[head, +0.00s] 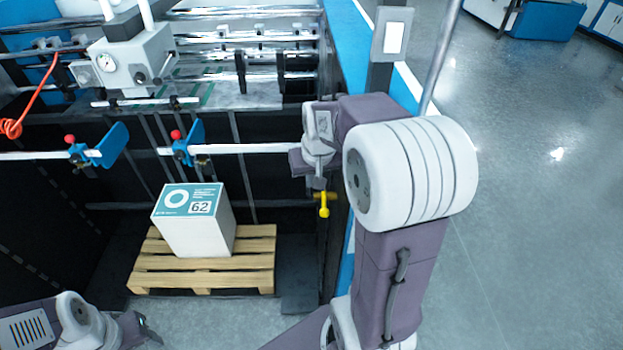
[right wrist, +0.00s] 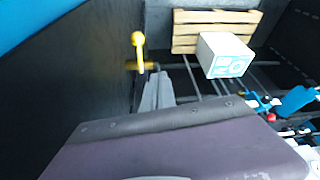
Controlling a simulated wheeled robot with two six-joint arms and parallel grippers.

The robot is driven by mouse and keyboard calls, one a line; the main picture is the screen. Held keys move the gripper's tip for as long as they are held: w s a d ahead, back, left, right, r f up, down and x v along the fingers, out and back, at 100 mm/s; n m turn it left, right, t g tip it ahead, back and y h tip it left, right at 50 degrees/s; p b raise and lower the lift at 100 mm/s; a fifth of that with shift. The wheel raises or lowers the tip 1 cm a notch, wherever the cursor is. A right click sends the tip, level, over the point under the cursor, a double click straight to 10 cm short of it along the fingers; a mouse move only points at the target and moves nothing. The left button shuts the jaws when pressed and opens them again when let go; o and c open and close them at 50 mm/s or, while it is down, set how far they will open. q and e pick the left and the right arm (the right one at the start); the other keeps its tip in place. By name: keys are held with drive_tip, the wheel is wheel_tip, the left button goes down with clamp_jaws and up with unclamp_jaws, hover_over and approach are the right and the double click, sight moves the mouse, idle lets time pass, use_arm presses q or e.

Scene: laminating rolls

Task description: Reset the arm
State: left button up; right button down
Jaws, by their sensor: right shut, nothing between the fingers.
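My right arm reaches in from the right in the head view, its wrist bent down beside the blue machine frame. My right gripper (head: 319,184) points down, shut and empty, close to a yellow handle (head: 324,207). In the right wrist view the grey fingers (right wrist: 157,88) lie together just beside the yellow handle (right wrist: 138,45); I cannot tell whether they touch it. My left gripper (head: 150,334) is at the lower left in the head view, partly seen, with its jaw state unclear.
A white stack with a teal top marked 62 (head: 192,222) stands on a wooden pallet (head: 255,262) inside the machine's dark bay. A horizontal bar (head: 245,148) with blue guides (head: 190,142) crosses above it. A gauge unit (head: 125,65) is upper left. Grey floor (head: 540,220) at right is clear.

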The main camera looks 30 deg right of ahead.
use_arm(q)
wheel_tip(320, 180, down, 12)
drive_tip(key=b, duration=1.2)
drive_tip(key=shift+s+d+f, duration=0.15)
drive_tip(key=shift+s+d, duration=0.05)
drive_tip(key=shift+d, duration=0.15)
use_arm(e)
drive_tip(key=s+a+f+n+g, duration=0.1)
drive_tip(key=s+a+f, duration=0.3)
drive_tip(key=f, duration=0.3)
drive_tip(key=s+a+f+n+y, duration=0.1)
drive_tip(key=s+a+f, duration=0.3)
drive_tip(key=f, duration=0.4)
drive_tip(key=s+a+f+n+g, duration=0.1)
drive_tip(key=s+a+f, duration=0.3)
drive_tip(key=f, duration=0.4)
drive_tip(key=shift+a+f+n+g+y, duration=0.15)
drive_tip(key=shift+f+n+g+y, duration=0.15)
drive_tip(key=shift+n, duration=0.1)
